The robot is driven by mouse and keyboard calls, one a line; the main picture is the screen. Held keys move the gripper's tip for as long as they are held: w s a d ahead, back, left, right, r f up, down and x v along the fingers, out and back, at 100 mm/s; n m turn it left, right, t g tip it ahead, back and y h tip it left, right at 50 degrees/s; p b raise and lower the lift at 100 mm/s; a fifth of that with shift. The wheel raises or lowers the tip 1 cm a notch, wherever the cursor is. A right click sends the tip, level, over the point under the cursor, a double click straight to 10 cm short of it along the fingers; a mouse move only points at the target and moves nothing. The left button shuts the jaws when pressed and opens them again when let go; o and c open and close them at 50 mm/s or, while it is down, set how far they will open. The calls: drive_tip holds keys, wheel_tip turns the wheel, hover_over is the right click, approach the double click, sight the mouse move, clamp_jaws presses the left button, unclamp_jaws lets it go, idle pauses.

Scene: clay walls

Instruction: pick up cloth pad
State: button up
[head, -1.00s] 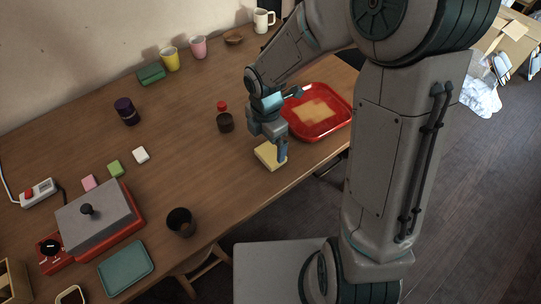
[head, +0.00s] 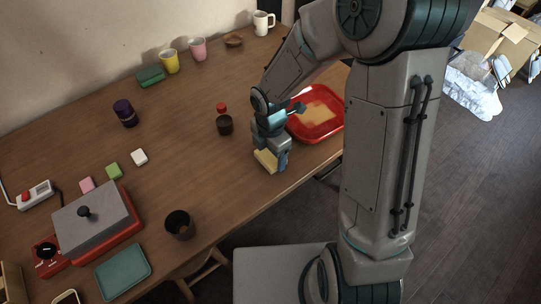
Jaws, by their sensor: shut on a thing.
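A pale yellow pad (head: 264,161), which I take to be the cloth pad, is at the front edge side of the wooden table. My gripper (head: 277,162) points down and is shut on it. The pad looks tilted between the fingers, and part of it is hidden by them. I cannot tell how far it is above the table top.
A red tray (head: 325,112) with a tan patch lies right of my gripper, partly behind my arm. A dark bottle with a red cap (head: 224,120) stands behind left. A dark cup (head: 180,224) stands front left. The table (head: 200,165) between is clear.

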drive_tip(key=shift+r, duration=0.55)
drive_tip(key=r, duration=0.2)
drive_tip(key=d+r+p, duration=0.1)
drive_tip(key=r, duration=0.1)
drive_tip(key=shift+d+p, duration=0.15)
drive_tip(key=shift+p, duration=0.15)
drive_tip(key=d+r+p, duration=0.1)
drive_tip(key=d+r, duration=0.5)
drive_tip(key=d, duration=0.4)
drive_tip(key=shift+w+d+p, duration=0.2)
drive_tip(key=shift+w+p, duration=0.1)
drive_tip(key=shift+p, duration=0.1)
drive_tip(key=shift+o, duration=1.2)
drive_tip(key=shift+c, duration=0.4)
